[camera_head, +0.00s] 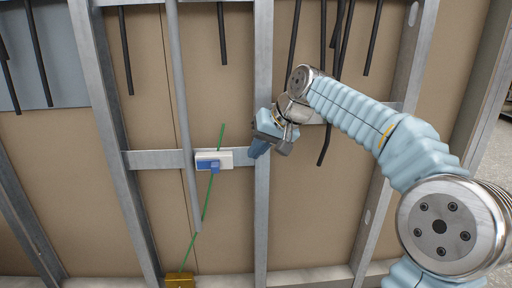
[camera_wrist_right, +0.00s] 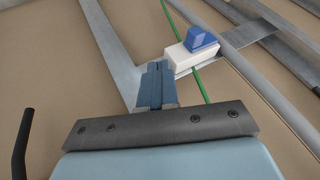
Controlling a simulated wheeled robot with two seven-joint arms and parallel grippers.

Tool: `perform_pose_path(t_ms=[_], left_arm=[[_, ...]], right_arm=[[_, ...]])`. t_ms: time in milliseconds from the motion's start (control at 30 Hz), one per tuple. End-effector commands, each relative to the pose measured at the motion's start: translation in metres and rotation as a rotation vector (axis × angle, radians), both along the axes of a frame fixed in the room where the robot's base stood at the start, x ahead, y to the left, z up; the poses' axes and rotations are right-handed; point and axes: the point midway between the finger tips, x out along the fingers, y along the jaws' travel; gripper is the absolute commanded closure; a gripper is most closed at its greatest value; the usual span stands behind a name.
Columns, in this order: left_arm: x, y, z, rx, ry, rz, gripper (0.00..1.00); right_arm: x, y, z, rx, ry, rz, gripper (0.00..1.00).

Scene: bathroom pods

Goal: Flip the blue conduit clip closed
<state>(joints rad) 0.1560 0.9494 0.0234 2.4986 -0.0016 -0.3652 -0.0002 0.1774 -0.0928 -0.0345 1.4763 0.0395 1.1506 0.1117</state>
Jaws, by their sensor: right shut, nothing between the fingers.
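The blue conduit clip (camera_head: 214,167) sticks out from the front of a white block (camera_head: 225,157) on a metal crossbar. In the right wrist view the clip (camera_wrist_right: 200,39) stands raised off the white block (camera_wrist_right: 184,58). I cannot tell its hinge line. My right gripper (camera_head: 258,149) is to the right of the block, in front of the vertical stud. Its fingers (camera_wrist_right: 157,72) are shut and empty in the wrist view, with their tips pointing towards the block. They appear apart from the clip. My left gripper is not in view.
A grey conduit (camera_head: 182,100) hangs just left of the block. A thin green line (camera_head: 208,195) runs behind the block to a brass-coloured box (camera_head: 180,280) below. Metal studs (camera_head: 262,80) frame the tan wall panels. Several dark cables (camera_head: 343,60) hang at the upper right, near my right arm.

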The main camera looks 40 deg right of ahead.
Motion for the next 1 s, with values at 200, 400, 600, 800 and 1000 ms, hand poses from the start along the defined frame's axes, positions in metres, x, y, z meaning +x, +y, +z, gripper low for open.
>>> perform_pose_path(t_ms=[200, 400, 600, 800, 1000], left_arm=[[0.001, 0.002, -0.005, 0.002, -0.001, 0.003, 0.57], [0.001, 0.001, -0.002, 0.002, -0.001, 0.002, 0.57], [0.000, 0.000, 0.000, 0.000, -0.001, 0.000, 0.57], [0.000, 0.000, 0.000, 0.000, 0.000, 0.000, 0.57], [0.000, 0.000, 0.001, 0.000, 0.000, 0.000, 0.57]], right_arm=[[0.027, 0.010, -0.041, 0.001, 0.005, 0.001, 1.00], [0.046, 0.030, -0.050, 0.001, 0.001, 0.002, 1.00], [0.055, 0.045, -0.050, 0.000, 0.000, 0.002, 1.00], [0.056, 0.047, -0.050, 0.000, 0.000, 0.000, 1.00], [0.057, 0.048, -0.050, 0.000, 0.000, 0.000, 1.00]])
